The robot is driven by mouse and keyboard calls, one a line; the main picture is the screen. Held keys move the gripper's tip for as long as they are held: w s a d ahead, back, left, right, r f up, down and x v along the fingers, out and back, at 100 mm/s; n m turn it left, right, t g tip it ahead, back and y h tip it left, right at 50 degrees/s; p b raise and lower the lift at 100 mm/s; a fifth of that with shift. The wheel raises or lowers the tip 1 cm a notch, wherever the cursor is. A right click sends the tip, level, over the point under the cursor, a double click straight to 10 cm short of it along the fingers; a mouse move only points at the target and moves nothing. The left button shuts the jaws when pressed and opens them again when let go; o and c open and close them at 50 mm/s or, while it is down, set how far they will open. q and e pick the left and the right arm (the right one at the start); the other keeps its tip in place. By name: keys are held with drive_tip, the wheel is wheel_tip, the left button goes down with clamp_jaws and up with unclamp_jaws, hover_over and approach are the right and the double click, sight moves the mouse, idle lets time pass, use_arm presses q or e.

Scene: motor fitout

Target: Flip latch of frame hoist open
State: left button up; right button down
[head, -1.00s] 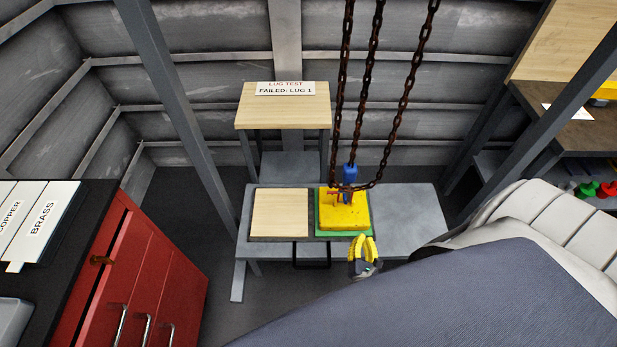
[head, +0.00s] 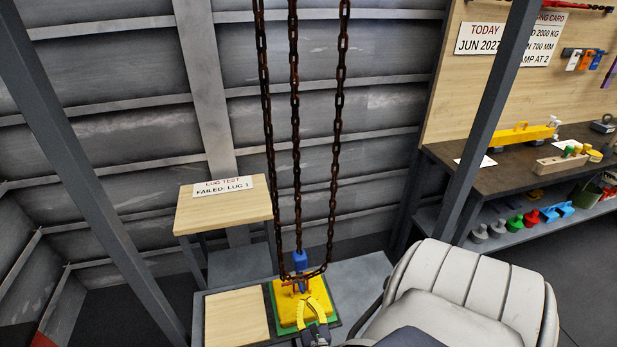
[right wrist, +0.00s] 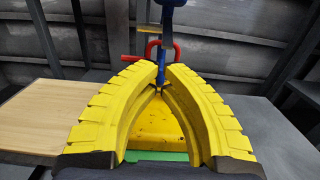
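The frame hoist hangs on rusty chains (head: 296,150). Its blue hook part (head: 301,260) is at the lower end, above a yellow block (head: 288,310). A red ring with a side bar (right wrist: 153,50) is beside the blue part (right wrist: 161,70) in the right wrist view. Which piece is the latch is hard to tell. My right gripper (head: 308,302) has yellow fingers close together, pointing at the blue part. In the wrist view the fingertips (right wrist: 164,68) have a narrow gap, with blue showing between them. Contact is unclear. My left gripper is out of view.
The yellow block rests on a green plate (head: 274,301) on a grey bench, beside a wooden board (head: 236,318). A small stand with a lug test sign (head: 223,187) is behind. Frame posts (head: 92,200) rise on both sides. A workbench (head: 440,158) stands at right.

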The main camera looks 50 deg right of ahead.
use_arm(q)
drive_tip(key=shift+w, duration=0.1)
use_arm(e)
drive_tip(key=shift+x, duration=2)
drive_tip(key=shift+s+r, duration=0.1)
drive_tip(key=shift+s, duration=0.1)
